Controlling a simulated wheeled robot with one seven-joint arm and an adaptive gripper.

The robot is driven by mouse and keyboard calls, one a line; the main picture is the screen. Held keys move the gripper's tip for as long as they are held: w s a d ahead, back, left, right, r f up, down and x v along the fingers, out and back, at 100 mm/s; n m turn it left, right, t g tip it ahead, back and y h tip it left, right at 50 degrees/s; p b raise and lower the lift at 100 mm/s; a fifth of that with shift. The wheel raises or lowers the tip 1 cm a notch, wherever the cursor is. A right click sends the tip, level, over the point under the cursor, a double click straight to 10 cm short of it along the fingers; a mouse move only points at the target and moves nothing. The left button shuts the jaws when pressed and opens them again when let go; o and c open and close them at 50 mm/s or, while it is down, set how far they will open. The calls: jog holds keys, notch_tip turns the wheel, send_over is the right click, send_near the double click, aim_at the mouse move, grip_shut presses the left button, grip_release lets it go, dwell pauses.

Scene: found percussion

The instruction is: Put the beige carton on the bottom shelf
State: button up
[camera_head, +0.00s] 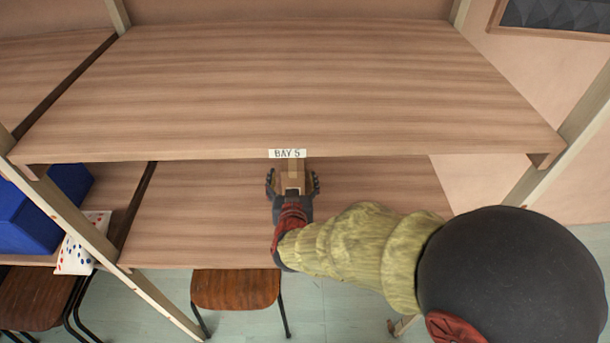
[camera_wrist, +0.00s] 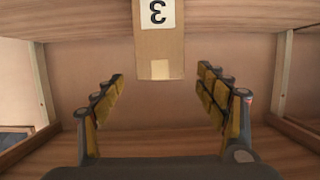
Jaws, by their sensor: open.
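The beige carton (camera_wrist: 158,55) shows in the wrist view with a white label reading 3, seen upside down, and a paler square patch. In the head view the carton (camera_head: 292,178) is at the lower shelf board (camera_head: 200,220), its far part hidden behind the upper board's front edge. My gripper (camera_head: 292,185) is open around or just before it. In the wrist view my gripper (camera_wrist: 161,78) shows its fingers on either side of the carton, with a clear gap on both sides. I cannot tell exactly how deep the fingers reach.
The upper shelf board (camera_head: 290,90), labelled BAY 5 (camera_head: 288,154), is empty and overhangs my gripper. Shelf posts (camera_head: 90,240) stand at both sides. A blue bin (camera_head: 35,215) and a spotted white item (camera_head: 84,245) are at left. A chair (camera_head: 235,290) stands below. The lower board beside the carton is clear.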

jog(key=s+d+r+n+g+y, duration=0.1)
jog(key=s+d+r+g+y, duration=0.3)
jog(key=r, duration=0.6)
jog(key=s+d+g+h, duration=0.1)
jog(key=s+d, duration=0.4)
jog(key=s, duration=0.2)
jog(key=s+d+r+g+h, duration=0.1)
jog(key=s+d, duration=0.3)
jog(key=s, duration=0.4)
jog(key=s+d+g+h, duration=0.1)
jog(key=s+d+g, duration=0.2)
jog(key=s+d, duration=0.2)
jog(key=s, duration=0.3)
jog(key=shift+s+d+r+m, duration=0.25)
jog(key=shift+d+r+m, duration=0.05)
jog(key=shift+d+r, duration=0.05)
